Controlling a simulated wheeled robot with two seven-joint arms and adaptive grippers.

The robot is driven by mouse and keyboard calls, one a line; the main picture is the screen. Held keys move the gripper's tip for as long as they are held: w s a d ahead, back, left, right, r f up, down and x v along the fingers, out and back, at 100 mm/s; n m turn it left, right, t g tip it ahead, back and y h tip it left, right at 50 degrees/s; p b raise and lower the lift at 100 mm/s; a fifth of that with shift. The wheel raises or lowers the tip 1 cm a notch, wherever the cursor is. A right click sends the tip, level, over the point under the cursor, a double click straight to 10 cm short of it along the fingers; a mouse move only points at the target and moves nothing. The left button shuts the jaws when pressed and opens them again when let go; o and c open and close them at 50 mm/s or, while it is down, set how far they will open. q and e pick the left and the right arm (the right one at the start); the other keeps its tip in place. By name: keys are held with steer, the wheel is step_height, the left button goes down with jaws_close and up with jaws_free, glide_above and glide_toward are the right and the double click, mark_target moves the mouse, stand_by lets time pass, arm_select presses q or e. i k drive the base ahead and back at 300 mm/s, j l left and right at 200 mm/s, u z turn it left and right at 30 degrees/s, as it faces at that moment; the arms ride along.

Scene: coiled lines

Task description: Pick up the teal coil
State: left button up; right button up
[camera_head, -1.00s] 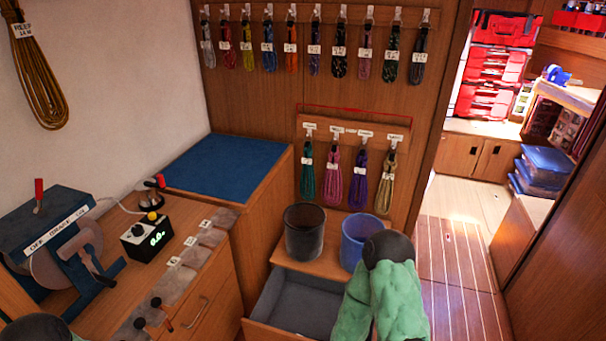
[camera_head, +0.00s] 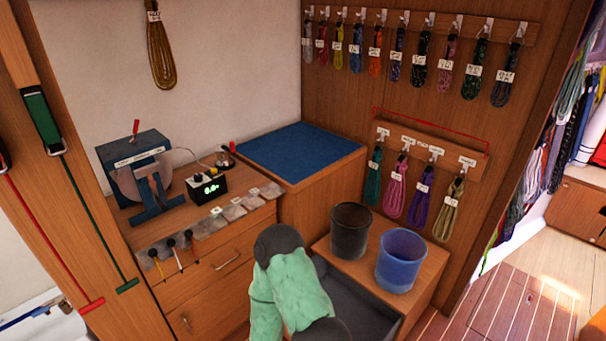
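The teal coil (camera_head: 373,178) hangs from the leftmost hook of the lower wooden rack, with a white tag on it. To its right hang a pink coil (camera_head: 394,190), a purple coil (camera_head: 419,197) and a tan coil (camera_head: 447,207). The teal coil is in clear view and nothing touches it but its hook and the panel behind. A green-sleeved arm link of mine rises at the bottom middle, below and left of the coil. Neither of my grippers is in view.
A black bin (camera_head: 351,231) and a blue bin (camera_head: 403,259) stand on a ledge below the coils, above an open drawer (camera_head: 357,306). A blue-topped cabinet (camera_head: 300,152) is left of them. A workbench with a blue machine (camera_head: 140,175) stands further left. Floor shows at right.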

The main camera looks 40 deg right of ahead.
mark_target(374, 170)
steer(key=k+l+u, duration=0.15)
steer(key=u, duration=0.35)
steer(key=k+l+u, duration=0.15)
steer(key=u, duration=0.3)
steer(key=k+u, duration=0.15)
steer(key=u, duration=0.35)
steer(key=k+u, duration=0.15)
steer(key=u, duration=0.3)
steer(key=k+l+u, duration=0.15)
steer(key=k+u, duration=0.3)
steer(key=k, duration=0.25)
